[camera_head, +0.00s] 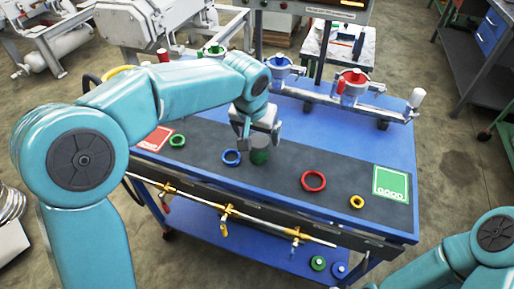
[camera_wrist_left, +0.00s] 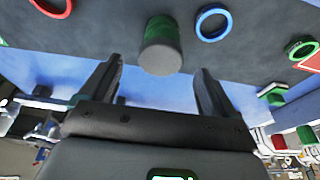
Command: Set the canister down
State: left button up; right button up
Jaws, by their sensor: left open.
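The canister (camera_head: 260,156) is a short cylinder, green with a grey end, on the dark mat (camera_head: 285,182) of the blue table. It also shows in the left wrist view (camera_wrist_left: 161,44), just beyond the fingertips and lined up with the gap between them. My left gripper (camera_head: 258,138) is open, right above the canister, hiding part of its top in the head view.
A blue ring (camera_head: 231,157) lies just left of the canister. A green ring (camera_head: 177,140), a red ring (camera_head: 313,181) and a yellow ring (camera_head: 356,201) lie farther off. A rail with valves (camera_head: 352,88) runs along the back. Bare mat lies right of the canister.

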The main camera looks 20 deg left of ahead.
pick_arm(q)
jog(key=x, duration=0.8)
jog(key=shift+f, duration=0.2)
jog(key=shift+s+r, duration=0.1)
jog(key=c, duration=1.3)
